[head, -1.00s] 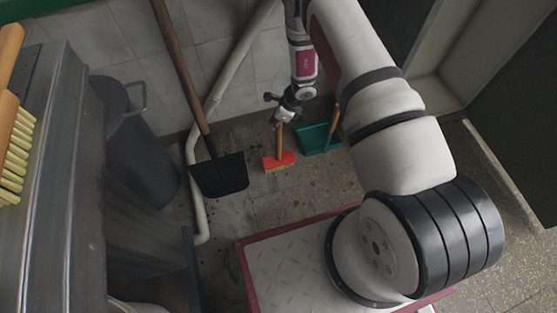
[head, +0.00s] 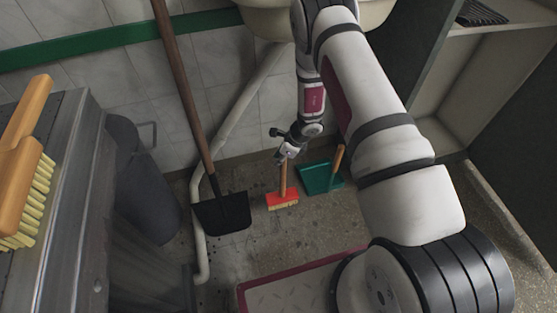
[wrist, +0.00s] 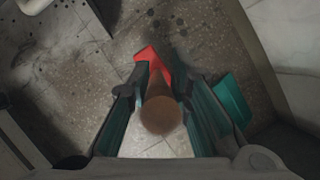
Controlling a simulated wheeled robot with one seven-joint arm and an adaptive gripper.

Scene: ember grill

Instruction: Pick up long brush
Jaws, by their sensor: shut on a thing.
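The long brush has a red head (head: 282,200) with pale bristles and an upright wooden handle (head: 283,174). It stands at the floor in the middle of the head view; I cannot tell whether its bristles touch the floor. My gripper (head: 284,157) is shut on the upper part of the handle. In the wrist view the round handle end (wrist: 161,115) is between the two fingers, and part of the red head (wrist: 148,56) shows beyond it.
A teal dustpan (head: 318,179) with a wooden handle lies just right of the brush. A black shovel (head: 222,213) leans on the wall to the left, beside a white pipe (head: 199,240). A yellow-bristled brush (head: 22,185) is at the far left, by a metal cabinet (head: 62,200).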

